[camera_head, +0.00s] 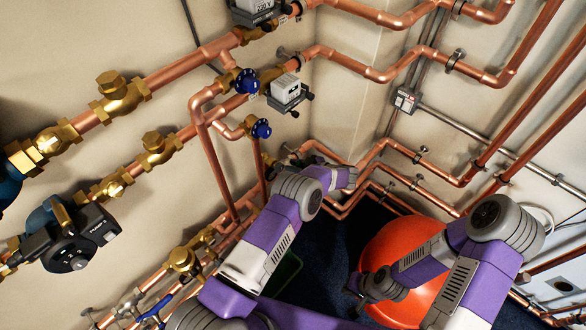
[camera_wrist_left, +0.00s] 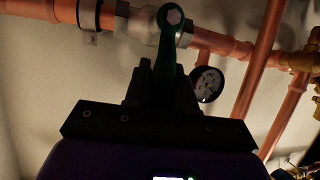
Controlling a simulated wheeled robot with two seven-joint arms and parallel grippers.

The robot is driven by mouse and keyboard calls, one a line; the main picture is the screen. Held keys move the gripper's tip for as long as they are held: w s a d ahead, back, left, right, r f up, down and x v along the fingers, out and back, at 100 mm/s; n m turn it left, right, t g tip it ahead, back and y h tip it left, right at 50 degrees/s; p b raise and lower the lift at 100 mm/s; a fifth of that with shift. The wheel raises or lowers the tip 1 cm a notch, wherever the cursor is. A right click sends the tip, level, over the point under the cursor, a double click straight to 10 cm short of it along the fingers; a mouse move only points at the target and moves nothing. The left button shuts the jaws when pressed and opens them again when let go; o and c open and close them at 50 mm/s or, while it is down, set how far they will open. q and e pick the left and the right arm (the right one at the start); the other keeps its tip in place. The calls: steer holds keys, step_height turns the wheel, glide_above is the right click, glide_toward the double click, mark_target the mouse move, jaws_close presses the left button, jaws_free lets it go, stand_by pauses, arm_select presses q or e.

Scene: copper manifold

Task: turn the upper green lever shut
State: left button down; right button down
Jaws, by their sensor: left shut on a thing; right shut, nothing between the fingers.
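The green lever (camera_wrist_left: 165,50) shows dark in the left wrist view, with a pale bolt head at its top pivot. It sits on a silvery valve body (camera_wrist_left: 142,25) in a copper pipe, and its handle points down the picture, across the pipe. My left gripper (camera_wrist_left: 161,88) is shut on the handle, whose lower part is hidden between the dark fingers. In the head view I cannot make out the lever; my left gripper (camera_head: 345,177) reaches the pipes in the corner there. My right gripper (camera_head: 356,287) is shut and empty, low in front of an orange rounded thing.
A round gauge (camera_wrist_left: 207,84) is close to the right of the left fingers. The large orange thing (camera_head: 405,250) stands on the dark floor near my right arm. Copper pipes line both walls. Blue round handles (camera_head: 247,82) and a pump (camera_head: 72,240) are at the left.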

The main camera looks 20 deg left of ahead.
arm_select(q)
steer(key=shift+w+r, duration=0.15)
steer(key=shift+w, duration=0.05)
stand_by(0.4)
steer(key=c, duration=1)
jaws_free()
steer(key=shift+w+d, duration=0.1)
steer(key=shift+c, duration=0.2)
steer(key=p+v, duration=0.1)
steer(key=v, duration=0.6)
steer(key=shift+d, duration=0.3)
steer(key=shift+p, duration=0.3)
